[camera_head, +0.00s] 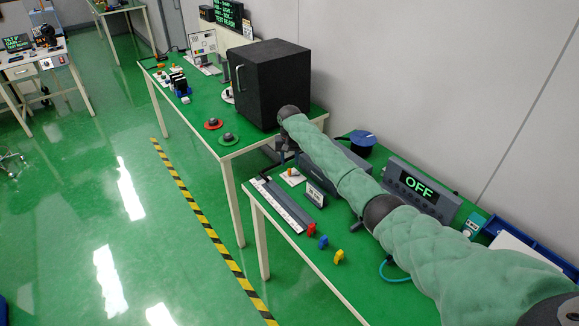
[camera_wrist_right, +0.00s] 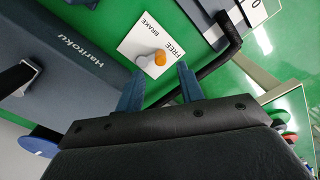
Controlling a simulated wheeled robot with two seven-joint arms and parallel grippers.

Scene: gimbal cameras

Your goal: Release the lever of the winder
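The winder's lever (camera_wrist_right: 158,59), with an orange end, sits on a white plate (camera_wrist_right: 130,44) marked FREE and BRAKE. Its orange end is closer to the word FREE. In the head view the lever (camera_head: 293,173) is small beside the arm. My right gripper (camera_wrist_right: 160,72) is open; its blue fingers are spread, with the lever in line with the gap near the tips. I cannot tell whether they touch it. It also shows in the head view (camera_head: 282,154), partly hidden by my wrist. The winder body (camera_wrist_right: 75,70), marked Haritoku, lies at left. My left gripper is out of view.
A black crank handle (camera_wrist_right: 222,45) stands close to the right finger. In the head view, a black cabinet (camera_head: 268,85) stands behind my wrist. A display reading OFF (camera_head: 420,187) and a blue round object (camera_head: 361,139) lie beyond my arm.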

